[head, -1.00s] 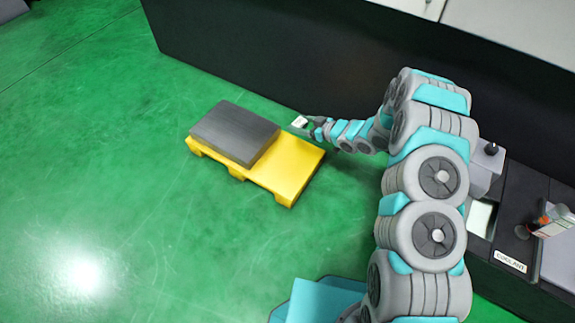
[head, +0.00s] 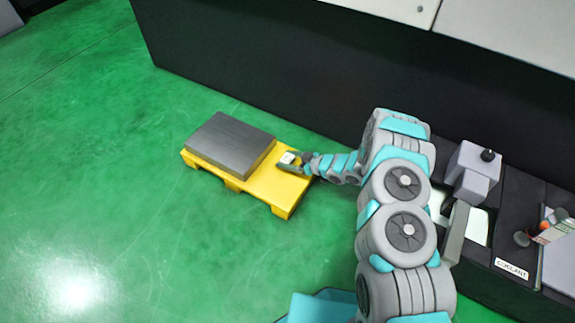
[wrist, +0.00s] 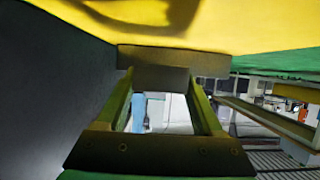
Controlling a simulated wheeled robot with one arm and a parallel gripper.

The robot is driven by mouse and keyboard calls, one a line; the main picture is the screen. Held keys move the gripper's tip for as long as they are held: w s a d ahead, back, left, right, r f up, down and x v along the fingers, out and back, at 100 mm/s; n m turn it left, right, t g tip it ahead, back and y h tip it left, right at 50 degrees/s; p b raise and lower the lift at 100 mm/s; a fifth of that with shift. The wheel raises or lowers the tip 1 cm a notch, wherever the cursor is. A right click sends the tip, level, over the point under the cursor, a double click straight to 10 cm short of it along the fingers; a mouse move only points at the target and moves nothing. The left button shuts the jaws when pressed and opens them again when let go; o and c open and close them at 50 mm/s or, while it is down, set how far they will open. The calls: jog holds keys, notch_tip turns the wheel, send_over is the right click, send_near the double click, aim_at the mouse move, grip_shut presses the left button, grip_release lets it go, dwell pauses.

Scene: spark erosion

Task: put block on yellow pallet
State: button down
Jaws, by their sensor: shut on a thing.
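The yellow pallet (head: 275,190) lies on the green floor in the head view. A large dark grey slab (head: 232,145) covers its left part. My gripper (head: 289,161) is shut on a small block (head: 288,157), which looks pale on top, over the bare right part of the pallet near its back edge. In the wrist view the block (wrist: 160,78) is grey-brown between my finger ends, with the yellow pallet (wrist: 230,25) close by at the top. I cannot tell whether the block touches the pallet. My fingers hide part of it.
A long black machine base (head: 260,80) runs behind the pallet. At right are a grey unit (head: 475,165) and a black cabinet (head: 505,225) with a coolant label. The green floor at left and in front is clear.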

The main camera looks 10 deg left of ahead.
jog(key=shift+f, duration=1.55)
jog(key=shift+f, duration=0.2)
jog(key=shift+c, duration=0.2)
grip_release()
jog(key=shift+r, duration=0.2)
jog(key=shift+v, duration=3.75)
